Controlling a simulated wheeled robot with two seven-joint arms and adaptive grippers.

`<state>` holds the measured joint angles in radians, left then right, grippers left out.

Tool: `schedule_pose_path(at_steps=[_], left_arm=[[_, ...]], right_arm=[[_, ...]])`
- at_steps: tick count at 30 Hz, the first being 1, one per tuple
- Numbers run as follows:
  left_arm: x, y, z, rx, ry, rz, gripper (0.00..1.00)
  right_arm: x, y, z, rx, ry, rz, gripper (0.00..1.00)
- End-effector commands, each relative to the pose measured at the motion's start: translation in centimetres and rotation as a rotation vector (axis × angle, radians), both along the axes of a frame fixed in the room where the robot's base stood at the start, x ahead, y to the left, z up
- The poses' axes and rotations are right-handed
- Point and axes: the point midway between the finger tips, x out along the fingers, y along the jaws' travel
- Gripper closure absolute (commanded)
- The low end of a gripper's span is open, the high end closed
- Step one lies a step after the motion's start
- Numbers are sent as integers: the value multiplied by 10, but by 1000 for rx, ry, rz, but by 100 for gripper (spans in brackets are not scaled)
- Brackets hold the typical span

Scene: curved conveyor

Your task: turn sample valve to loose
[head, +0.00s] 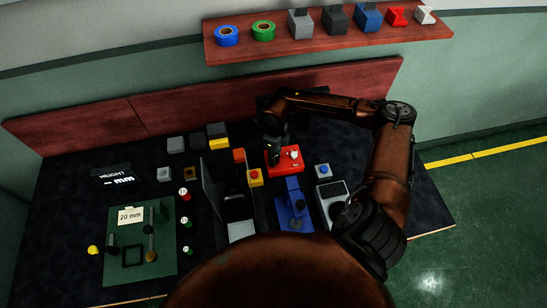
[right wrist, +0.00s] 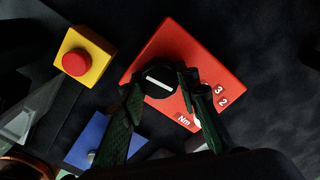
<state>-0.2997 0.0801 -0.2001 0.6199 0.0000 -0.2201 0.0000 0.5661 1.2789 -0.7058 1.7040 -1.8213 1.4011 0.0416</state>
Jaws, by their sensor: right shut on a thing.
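A red box (head: 285,167) stands on the dark table in the head view. It also shows in the right wrist view (right wrist: 215,72), with a black round knob (right wrist: 158,84) on top that bears a white line. White marks "Nm", "2" and "3" are on the box's face. My right gripper (right wrist: 160,88) is shut on the knob, one finger on each side. In the head view my right gripper (head: 273,155) comes down over the left part of the red box and hides the knob. I see no label reading "loose". My left gripper is not in view.
A yellow box with a red button (head: 255,178) stands close left of the red box. A blue device (head: 294,212) is in front, with a grey instrument (head: 331,200) and a blue-button box (head: 323,171) to the right. A green mat (head: 128,275) lies left.

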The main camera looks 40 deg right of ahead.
Motion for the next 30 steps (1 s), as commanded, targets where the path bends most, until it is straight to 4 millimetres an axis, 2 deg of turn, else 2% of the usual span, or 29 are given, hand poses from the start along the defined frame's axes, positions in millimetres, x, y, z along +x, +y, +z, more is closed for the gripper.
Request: schedule_pose_path(at_steps=[30], left_arm=[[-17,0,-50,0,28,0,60]], right_arm=[[3,-2,-1,-2,-3,964,95]])
